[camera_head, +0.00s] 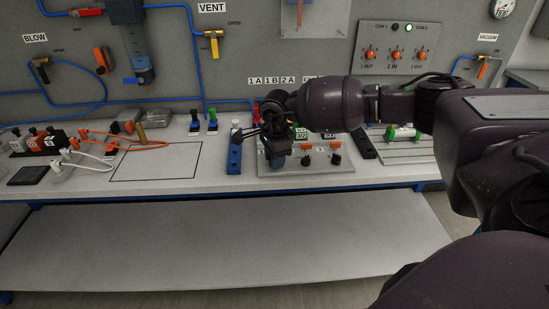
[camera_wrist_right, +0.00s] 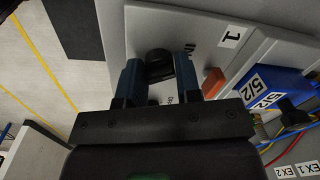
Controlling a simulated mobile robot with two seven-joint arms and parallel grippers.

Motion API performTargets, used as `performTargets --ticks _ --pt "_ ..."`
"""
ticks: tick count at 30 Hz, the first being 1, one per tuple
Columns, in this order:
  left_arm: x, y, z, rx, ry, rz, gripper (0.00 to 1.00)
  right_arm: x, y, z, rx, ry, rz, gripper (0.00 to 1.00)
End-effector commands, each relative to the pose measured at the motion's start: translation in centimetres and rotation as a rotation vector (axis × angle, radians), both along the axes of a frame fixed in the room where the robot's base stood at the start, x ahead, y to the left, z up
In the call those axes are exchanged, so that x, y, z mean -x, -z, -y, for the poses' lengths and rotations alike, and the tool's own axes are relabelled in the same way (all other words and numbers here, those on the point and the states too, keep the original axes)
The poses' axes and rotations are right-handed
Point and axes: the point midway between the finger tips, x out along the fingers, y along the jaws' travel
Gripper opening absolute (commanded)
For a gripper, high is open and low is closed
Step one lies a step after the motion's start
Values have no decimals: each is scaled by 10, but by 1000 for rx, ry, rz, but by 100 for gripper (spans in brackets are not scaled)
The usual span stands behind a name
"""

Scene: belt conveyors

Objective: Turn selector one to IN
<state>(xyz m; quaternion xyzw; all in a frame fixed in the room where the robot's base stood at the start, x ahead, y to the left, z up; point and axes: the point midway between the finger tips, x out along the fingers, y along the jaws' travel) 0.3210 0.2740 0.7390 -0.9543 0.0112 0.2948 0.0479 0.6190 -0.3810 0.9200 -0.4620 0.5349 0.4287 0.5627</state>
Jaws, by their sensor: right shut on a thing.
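Selector one is a black knob (camera_wrist_right: 159,66) on a light grey panel (camera_wrist_right: 205,18), near a white label with a 1 (camera_wrist_right: 231,37). In the right wrist view my right gripper (camera_wrist_right: 158,60) has one finger on each side of the knob and is shut on it. Small print shows beside the knob, partly hidden, so I cannot read its setting surely. In the head view my right gripper (camera_head: 277,160) is at the left end of the panel (camera_head: 320,169) and hides selector one. My left gripper is not in view.
Two more black knobs (camera_head: 306,160) (camera_head: 335,159) stand on the panel to the right. An orange block (camera_wrist_right: 213,83) and blue valve parts (camera_wrist_right: 275,88) with hoses are close to my right gripper. A blue block (camera_head: 234,155) stands left of the panel.

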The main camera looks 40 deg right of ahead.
Motion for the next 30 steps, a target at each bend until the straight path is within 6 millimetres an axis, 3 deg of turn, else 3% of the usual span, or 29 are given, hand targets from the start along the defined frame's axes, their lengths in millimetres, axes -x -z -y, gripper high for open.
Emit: performTargets --ticks 5,6,10,20,30 --pt "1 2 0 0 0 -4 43 1 2 -1 -1 -3 -5 8" --pt "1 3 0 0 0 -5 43 1 2 -1 -1 -3 -5 38" --pt "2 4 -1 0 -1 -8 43 1 1 -1 0 -2 -3 55" --pt "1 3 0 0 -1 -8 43 0 -3 0 0 0 0 55" --pt "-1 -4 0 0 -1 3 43 3 -56 -1 2 0 3 55"
